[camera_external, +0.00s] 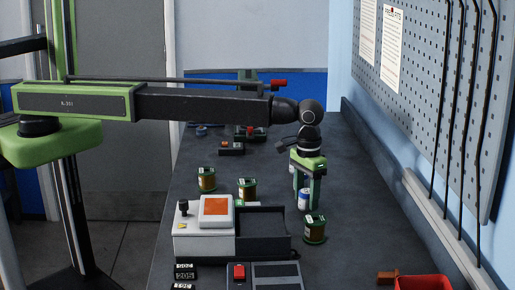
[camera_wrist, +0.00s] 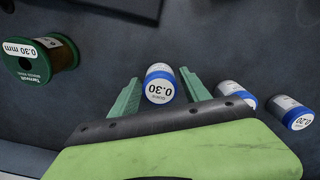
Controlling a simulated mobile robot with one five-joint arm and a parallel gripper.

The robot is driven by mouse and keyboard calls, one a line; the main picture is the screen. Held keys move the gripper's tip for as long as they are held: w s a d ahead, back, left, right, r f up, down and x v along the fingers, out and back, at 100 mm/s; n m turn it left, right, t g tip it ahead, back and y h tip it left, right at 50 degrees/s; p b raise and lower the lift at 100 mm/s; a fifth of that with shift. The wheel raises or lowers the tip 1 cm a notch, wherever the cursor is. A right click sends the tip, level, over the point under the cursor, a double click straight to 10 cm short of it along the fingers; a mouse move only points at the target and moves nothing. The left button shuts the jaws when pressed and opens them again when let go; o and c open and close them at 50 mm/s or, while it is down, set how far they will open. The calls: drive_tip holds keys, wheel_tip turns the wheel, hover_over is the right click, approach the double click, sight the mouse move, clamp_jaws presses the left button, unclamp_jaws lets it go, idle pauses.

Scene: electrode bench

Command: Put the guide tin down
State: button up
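A small white and blue tin labelled 0.30 (camera_wrist: 160,85) is between the two fingers of my gripper (camera_wrist: 160,78) in the wrist view. A narrow gap shows on each side of it, so my gripper looks open around it. In the external view the tin (camera_external: 304,199) is low between the fingers of my gripper (camera_external: 307,205), which points down at the bench. It appears to be upright at bench level, though its base is not clear. Two similar tins, one partly hidden behind my gripper (camera_wrist: 245,97) and one labelled 0.20 (camera_wrist: 297,113), are to its right in the wrist view.
Green-ended wire spools (camera_external: 315,229) (camera_external: 247,189) (camera_external: 207,179) are close by. A white unit with an orange top (camera_external: 216,211) and a dark tray (camera_external: 263,244) are front left. A red bin (camera_external: 424,283) is front right. The bench right of my gripper is clear.

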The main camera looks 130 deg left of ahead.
sight(307, 191)
drive_tip(key=shift+o, duration=0.3)
wheel_tip(307, 191, up, 12)
drive_tip(key=p, duration=1.2)
drive_tip(key=shift+r, duration=0.2)
